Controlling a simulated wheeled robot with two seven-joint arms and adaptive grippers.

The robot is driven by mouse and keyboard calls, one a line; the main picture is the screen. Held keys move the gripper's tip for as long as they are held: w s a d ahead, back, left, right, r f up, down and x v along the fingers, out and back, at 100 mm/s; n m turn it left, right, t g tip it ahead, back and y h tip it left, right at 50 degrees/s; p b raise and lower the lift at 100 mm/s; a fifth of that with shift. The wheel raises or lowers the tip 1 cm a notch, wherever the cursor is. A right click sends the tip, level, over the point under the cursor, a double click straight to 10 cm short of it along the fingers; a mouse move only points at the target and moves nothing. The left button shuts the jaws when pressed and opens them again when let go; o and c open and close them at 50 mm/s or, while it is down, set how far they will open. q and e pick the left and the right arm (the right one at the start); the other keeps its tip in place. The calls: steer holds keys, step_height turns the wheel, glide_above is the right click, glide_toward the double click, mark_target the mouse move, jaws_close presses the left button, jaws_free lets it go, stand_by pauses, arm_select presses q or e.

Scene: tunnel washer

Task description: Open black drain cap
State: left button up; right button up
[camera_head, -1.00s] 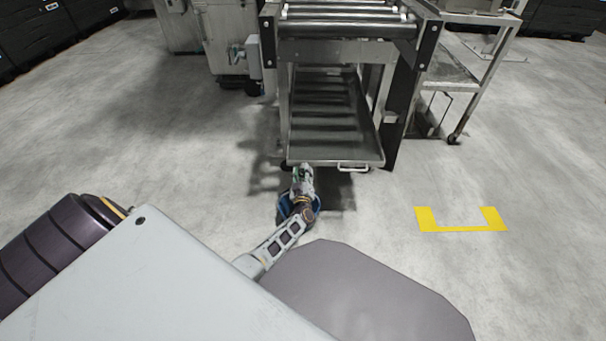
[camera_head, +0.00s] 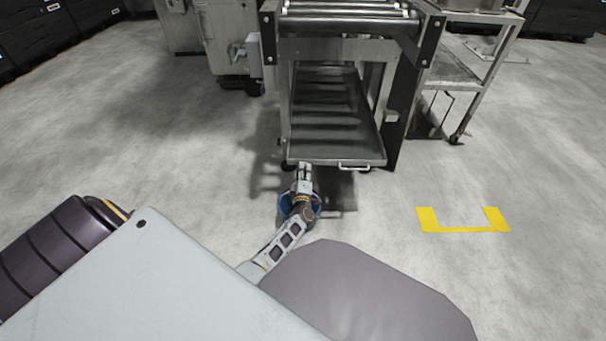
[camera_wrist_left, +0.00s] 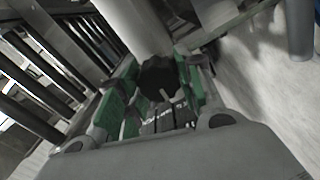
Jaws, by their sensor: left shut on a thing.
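The black drain cap (camera_wrist_left: 158,76) shows in the left wrist view as a dark, lobed knob at the end of a pale grey pipe (camera_wrist_left: 135,25). My left gripper (camera_wrist_left: 157,92) has its green-padded fingers on either side of the cap and is shut on it. In the head view my left gripper (camera_head: 304,172) is low, at the front edge of the steel frame's lower tray (camera_head: 335,152). The cap itself is hidden in that view. My right gripper is not in view.
The steel roller frame (camera_head: 350,48) stands directly ahead, with a wheeled side table (camera_head: 455,75) to its right. Open floor with a yellow mark (camera_head: 463,227) lies to the right.

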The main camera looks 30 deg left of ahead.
arm_select(q)
steer(key=shift+n, duration=0.4)
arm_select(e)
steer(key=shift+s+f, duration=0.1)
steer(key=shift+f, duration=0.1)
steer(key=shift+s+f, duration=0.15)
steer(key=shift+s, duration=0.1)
arm_select(q)
steer(key=o, duration=1)
steer(key=shift+o, duration=0.2)
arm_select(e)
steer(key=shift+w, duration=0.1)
arm_select(q)
steer(key=v, duration=0.7)
steer(key=shift+s+d, duration=0.15)
steer(key=shift+s, duration=0.05)
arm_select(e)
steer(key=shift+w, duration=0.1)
